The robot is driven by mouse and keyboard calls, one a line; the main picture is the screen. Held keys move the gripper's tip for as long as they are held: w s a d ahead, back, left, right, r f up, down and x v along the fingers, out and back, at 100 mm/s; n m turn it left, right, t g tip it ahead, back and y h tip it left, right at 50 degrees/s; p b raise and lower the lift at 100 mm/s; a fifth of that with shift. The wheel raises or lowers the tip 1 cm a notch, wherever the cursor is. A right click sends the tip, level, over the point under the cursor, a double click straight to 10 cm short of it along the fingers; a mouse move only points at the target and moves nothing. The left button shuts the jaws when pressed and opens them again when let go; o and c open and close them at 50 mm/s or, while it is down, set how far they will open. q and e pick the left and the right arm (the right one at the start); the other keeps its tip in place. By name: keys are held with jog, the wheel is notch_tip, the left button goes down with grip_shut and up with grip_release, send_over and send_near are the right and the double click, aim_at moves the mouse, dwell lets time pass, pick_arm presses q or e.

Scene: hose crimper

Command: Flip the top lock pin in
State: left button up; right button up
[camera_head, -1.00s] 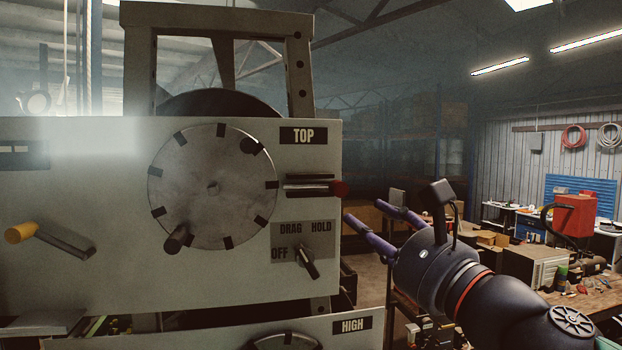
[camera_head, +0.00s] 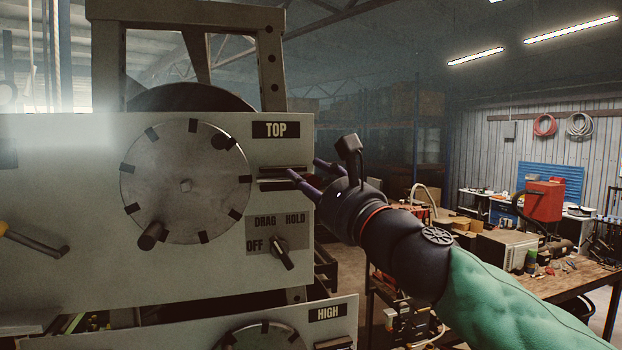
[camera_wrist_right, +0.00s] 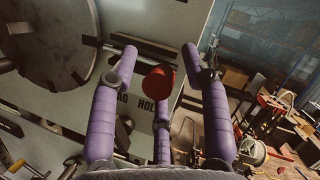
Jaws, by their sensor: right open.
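The top lock pin (camera_head: 284,171) is a dark bar in a slotted bracket below the TOP label (camera_head: 276,130), right of the notched round dial (camera_head: 186,182). Its red knob is mostly hidden behind my right gripper (camera_head: 305,170) in the head view. In the right wrist view the red knob (camera_wrist_right: 159,82) lies between the spread purple fingers of my right gripper (camera_wrist_right: 157,58). The gripper is open, and I cannot tell whether any finger touches the knob. My left gripper is not in view.
A DRAG/HOLD/OFF selector (camera_head: 283,252) sits just below the pin. A second dial (camera_head: 262,335) with a HIGH label (camera_head: 327,312) is lower down. A yellow-ended lever is at the left edge. A cluttered workbench (camera_head: 560,285) stands at the right.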

jog(key=shift+w+a+f, duration=0.1)
jog(key=shift+w+a, duration=0.2)
jog(key=shift+w, duration=0.1)
jog(key=shift+s+d, duration=0.1)
jog(key=shift+s, duration=0.05)
jog(key=shift+c, duration=1.1)
jog(key=shift+s+d, duration=0.1)
grip_shut()
jog(key=shift+s+a+r, duration=0.15)
jog(key=shift+s+a, duration=0.15)
jog(key=shift+a, duration=0.45)
jog(key=shift+s+a+r, duration=0.15)
jog(key=shift+s+a, duration=0.15)
jog(key=shift+a, duration=0.45)
jog(key=shift+d, duration=0.1)
grip_release()
jog(key=shift+o, duration=1.1)
jog(key=shift+w, duration=0.1)
jog(key=shift+a+f, duration=0.1)
jog(key=shift+a, duration=0.3)
